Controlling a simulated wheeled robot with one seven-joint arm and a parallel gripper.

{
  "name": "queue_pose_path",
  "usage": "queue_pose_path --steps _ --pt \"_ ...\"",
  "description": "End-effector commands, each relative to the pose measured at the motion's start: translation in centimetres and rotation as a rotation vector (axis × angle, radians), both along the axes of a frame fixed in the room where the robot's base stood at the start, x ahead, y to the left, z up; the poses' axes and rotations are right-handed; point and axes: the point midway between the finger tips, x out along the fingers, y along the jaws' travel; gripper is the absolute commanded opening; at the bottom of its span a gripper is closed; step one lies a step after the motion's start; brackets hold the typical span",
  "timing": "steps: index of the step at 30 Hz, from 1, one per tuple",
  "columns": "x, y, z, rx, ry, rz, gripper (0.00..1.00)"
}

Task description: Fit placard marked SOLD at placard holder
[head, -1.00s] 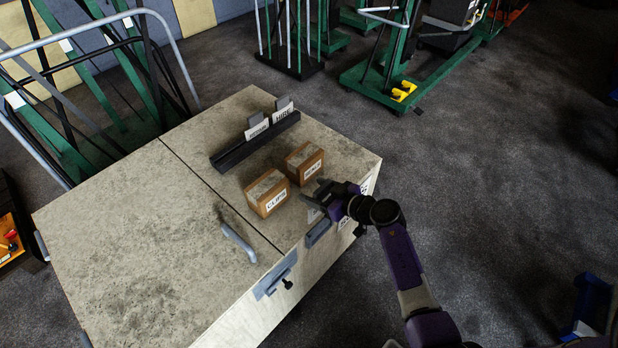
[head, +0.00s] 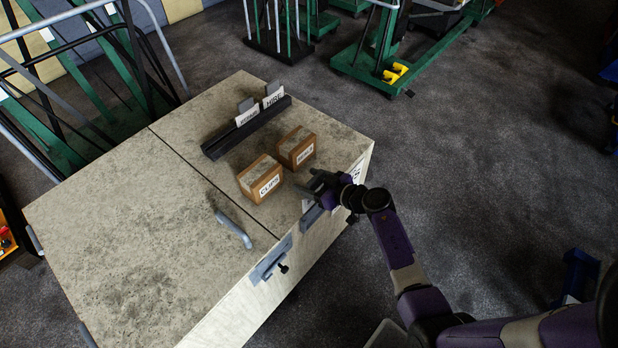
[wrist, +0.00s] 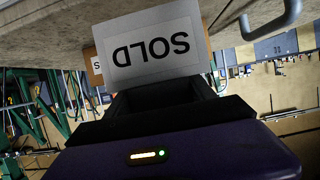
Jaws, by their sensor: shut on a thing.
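The placard marked SOLD (wrist: 155,45) is white with dark letters and appears upside down in the wrist view. My gripper (wrist: 160,92) is shut on its edge; the fingers are dark and partly in shadow. In the head view my gripper (head: 322,184) is at the front right edge of the pale chest top, beside the cardboard boxes, and the placard is hardly visible there. A black slotted rail (head: 228,139) on the chest holds two upright placards, one reading HIRE (head: 273,98).
Two cardboard boxes, one marked CLIPS (head: 260,180) and a smaller one (head: 297,148), stand between the rail and my gripper. A grey handle (head: 234,229) rises from the chest top (head: 130,215). Green trolleys (head: 390,60) stand behind.

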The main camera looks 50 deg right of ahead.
Motion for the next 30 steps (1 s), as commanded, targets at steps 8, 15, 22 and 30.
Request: queue_pose_path --steps 8,15,22,30 --pt "0.0 0.0 -2.1 -0.001 0.0 0.0 0.23" --pt "0.0 0.0 -2.6 0.0 -0.001 -0.001 0.23" --pt "0.0 0.0 -2.6 -0.001 -0.001 -0.001 0.23" --pt "0.0 0.0 -2.6 -0.001 -0.001 0.0 0.23"
